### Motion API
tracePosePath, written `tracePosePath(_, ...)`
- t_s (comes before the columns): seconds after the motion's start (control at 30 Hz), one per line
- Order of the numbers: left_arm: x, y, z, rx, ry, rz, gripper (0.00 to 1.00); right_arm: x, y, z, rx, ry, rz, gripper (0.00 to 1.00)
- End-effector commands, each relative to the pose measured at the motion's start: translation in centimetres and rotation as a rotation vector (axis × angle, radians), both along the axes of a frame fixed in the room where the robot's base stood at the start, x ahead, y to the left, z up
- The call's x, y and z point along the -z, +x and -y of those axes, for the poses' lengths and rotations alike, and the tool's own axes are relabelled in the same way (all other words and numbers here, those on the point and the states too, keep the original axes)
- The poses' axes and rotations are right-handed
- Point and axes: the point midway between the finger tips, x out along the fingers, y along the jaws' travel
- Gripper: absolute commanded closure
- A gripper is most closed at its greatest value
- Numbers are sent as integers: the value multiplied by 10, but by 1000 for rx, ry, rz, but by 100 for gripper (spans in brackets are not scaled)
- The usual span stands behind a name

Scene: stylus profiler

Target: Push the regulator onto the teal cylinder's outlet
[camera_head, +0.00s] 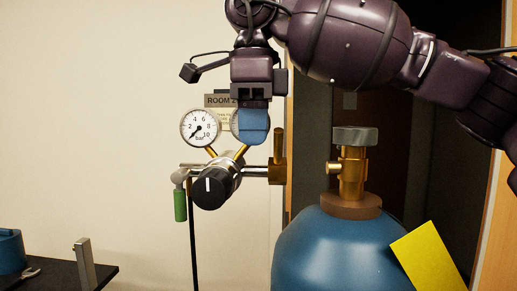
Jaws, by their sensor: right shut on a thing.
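The regulator (231,163) hangs in the air left of the teal cylinder, with two round gauges, a black knob and a green-handled lever. Its brass inlet fitting (277,171) is at its right end. My right gripper (254,138) comes down from above with blue fingertips, shut on the regulator and covering part of its right gauge. The teal cylinder (335,250) stands at the lower right with a brass valve and grey handwheel. Its outlet (333,167) points left at about the height of the inlet fitting. A visible gap separates the two. My left gripper is out of view.
A yellow sheet (430,257) lies against the cylinder's right side. A dark table (62,274) at the lower left bears a blue object (11,252), a wrench and a metal upright.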

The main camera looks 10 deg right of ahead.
Motion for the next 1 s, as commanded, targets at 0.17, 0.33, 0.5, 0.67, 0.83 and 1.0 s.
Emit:
tracePosePath(0.17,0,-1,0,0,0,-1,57,-7,-1,-1,13,5,3,100)
tracePosePath(0.33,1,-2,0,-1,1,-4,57,-7,-1,-1,14,5,3,100)
tracePosePath(0.5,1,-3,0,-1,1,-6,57,-7,-1,-1,13,5,3,100)
tracePosePath(0.67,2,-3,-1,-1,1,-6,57,-7,-1,-1,14,7,2,100)
tracePosePath(0.83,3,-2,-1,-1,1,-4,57,-7,-3,6,13,7,3,100)
tracePosePath(1.0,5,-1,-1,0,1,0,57,-6,-5,18,14,5,3,100)
